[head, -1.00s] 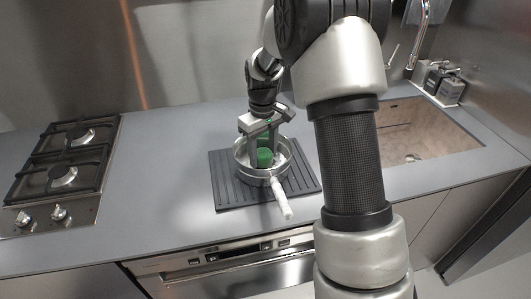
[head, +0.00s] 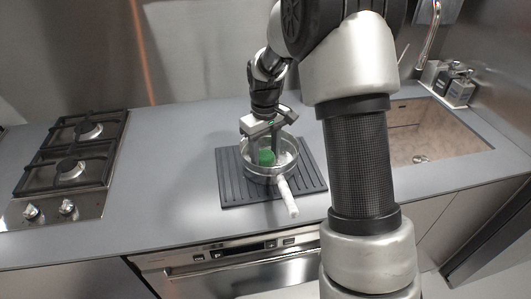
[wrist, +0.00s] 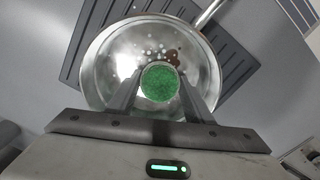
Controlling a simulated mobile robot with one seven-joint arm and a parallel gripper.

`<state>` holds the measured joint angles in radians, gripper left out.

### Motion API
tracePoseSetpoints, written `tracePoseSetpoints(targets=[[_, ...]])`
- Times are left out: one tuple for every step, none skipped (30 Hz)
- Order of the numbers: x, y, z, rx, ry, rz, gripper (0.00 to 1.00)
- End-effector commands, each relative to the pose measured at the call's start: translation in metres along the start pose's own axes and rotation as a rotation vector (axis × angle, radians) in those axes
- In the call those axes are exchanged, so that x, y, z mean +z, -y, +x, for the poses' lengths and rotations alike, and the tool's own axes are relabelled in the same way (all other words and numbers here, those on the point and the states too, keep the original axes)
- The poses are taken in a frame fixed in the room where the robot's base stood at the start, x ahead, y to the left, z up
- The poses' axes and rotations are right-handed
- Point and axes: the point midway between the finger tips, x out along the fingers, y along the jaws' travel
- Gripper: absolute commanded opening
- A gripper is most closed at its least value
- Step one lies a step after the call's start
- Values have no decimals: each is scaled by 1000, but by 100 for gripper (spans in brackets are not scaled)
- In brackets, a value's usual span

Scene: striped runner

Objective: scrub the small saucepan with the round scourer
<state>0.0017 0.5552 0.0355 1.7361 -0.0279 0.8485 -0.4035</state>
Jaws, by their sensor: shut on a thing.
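The small saucepan (head: 287,172) is a shiny metal pan standing on the dark ribbed mat, its pale handle pointing to the front right. It also shows in the wrist view (wrist: 103,62), with white spots and a reddish-brown stain on its inside floor. The round scourer (wrist: 159,86) is green, and in the head view (head: 266,158) it is inside the pan. My gripper (wrist: 160,92) is shut on the scourer, with a finger on each side of it. Whether the scourer touches the pan's floor I cannot tell.
The ribbed mat (head: 235,190) lies on the grey counter (head: 180,190). A gas hob (head: 70,165) is at the left and a sink (head: 430,140) at the right. Counter between hob and mat is clear.

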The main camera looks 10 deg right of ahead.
Motion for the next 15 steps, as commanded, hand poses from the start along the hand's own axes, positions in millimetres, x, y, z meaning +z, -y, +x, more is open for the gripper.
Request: tracePoseSetpoints(targets=[[4,3,1,-2,5,-1,29],[6,4,1,-2,5,-1,29],[6,4,1,-2,5,-1,29],[6,4,1,-2,5,-1,29],[6,4,1,-2,5,-1,29],[6,4,1,-2,5,-1,29],[6,4,1,-2,4,-1,29],[6,4,1,-2,4,-1,29],[6,3,1,-1,4,-1,29],[6,3,0,-1,4,0,29],[6,2,0,-1,3,0,29],[8,1,0,-1,3,1,29],[9,0,0,-1,3,1,29],[10,-1,0,-1,3,1,29],[12,-2,-1,-1,3,0,29]])
